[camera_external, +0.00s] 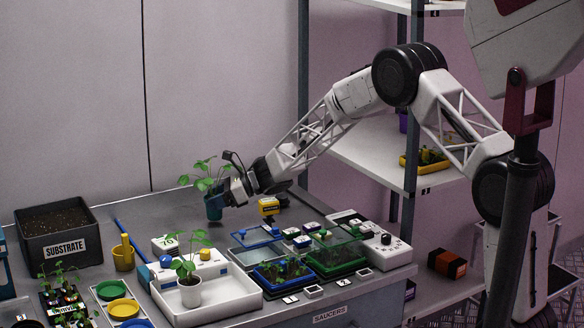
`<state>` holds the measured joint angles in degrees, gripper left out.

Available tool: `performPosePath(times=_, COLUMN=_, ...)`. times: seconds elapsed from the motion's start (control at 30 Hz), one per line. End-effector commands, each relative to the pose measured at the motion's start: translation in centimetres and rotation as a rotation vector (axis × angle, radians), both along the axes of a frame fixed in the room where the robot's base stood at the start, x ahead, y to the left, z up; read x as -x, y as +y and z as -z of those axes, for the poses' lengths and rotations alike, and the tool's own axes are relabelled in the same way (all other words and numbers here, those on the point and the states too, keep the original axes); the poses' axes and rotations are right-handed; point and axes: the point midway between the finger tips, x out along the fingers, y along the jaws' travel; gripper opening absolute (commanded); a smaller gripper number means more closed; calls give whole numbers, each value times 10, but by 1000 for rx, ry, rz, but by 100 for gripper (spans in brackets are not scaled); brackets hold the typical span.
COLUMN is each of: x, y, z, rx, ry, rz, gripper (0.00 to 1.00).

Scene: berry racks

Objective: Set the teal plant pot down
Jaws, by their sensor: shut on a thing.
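The teal plant pot (214,206) is held in my gripper (224,194) above the back middle of the bench. The pot is roughly upright, and a leafy green plant (206,174) grows from it. My gripper is shut on the pot from its right side. The fingertips are small and partly hidden against the pot. I cannot tell the exact gap between the pot's base and the bench.
A white tray (236,297) with a white potted plant (190,292) stands at front. Seedling trays with blue (258,237) and green (352,261) frames lie to the right. A dark substrate bin (50,262) is at left. Bare bench (175,215) lies left of the pot.

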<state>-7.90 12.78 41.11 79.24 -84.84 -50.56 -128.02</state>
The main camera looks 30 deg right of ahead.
Motion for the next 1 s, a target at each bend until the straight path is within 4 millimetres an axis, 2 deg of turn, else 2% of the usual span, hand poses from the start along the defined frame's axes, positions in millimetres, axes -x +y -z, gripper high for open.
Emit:
performPosePath(times=0.13, x=0, y=0, z=8, rx=0, ry=-2, rz=1, gripper=34)
performPosePath(times=0.6, x=0, y=0, z=12, rx=0, ry=-2, rz=1, gripper=34)
performPosePath(times=0.63, x=0, y=0, z=12, rx=0, ry=-2, rz=1, gripper=63)
performPosePath(times=0.77, x=0, y=0, z=12, rx=0, ry=-2, rz=1, gripper=83)
performPosePath(times=0.8, x=0, y=0, z=12, rx=0, ry=-2, rz=1, gripper=85)
performPosePath(times=1.0, x=0, y=0, z=12, rx=0, ry=-2, rz=1, gripper=85)
